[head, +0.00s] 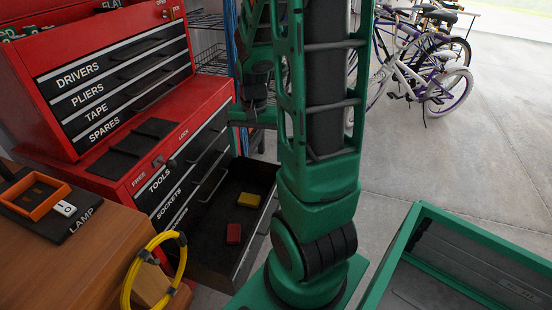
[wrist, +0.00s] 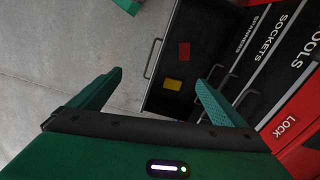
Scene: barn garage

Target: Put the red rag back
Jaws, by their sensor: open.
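A small red folded piece, likely the red rag (head: 233,233), lies on the dark floor of an open drawer (head: 210,262) low in the red tool chest. A yellow piece (head: 248,200) lies beside it, apart from it. In the wrist view the red piece (wrist: 184,51) and the yellow piece (wrist: 173,84) both show inside the drawer. My gripper (wrist: 158,80) is open with nothing between its green fingers, and it looks down over the drawer from above. The fingers appear apart from both pieces. My arm hides part of the drawer's right side in the head view.
The red chest (head: 150,165) has shut drawers labelled TOOLS and SOCKETS above the open one. A wooden bench (head: 90,245) with a coiled yellow cable (head: 140,265) stands at left. A green-rimmed bin (head: 420,215) stands at right. Bicycles (head: 430,85) stand behind; concrete floor between is clear.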

